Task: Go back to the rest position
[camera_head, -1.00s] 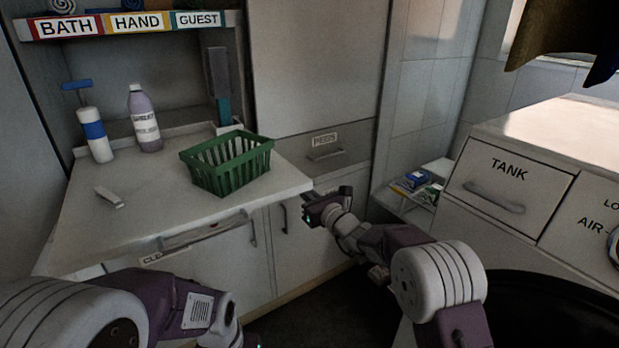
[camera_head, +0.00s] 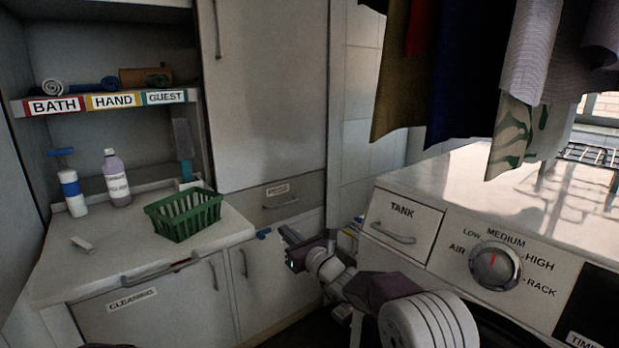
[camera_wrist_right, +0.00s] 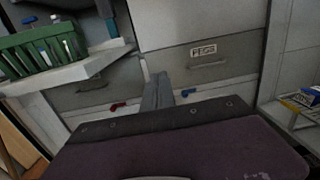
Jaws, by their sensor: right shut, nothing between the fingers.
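My right gripper (camera_head: 287,234) is in front of the lower cupboards, right of the white counter's end. Its fingers are together with nothing between them; they also show shut in the right wrist view (camera_wrist_right: 157,90), pointing towards the closed drawer labelled PEGS (camera_wrist_right: 204,64).
The machine with the TANK drawer (camera_head: 402,223) is close on the right. Cloths (camera_head: 455,75) hang above it.

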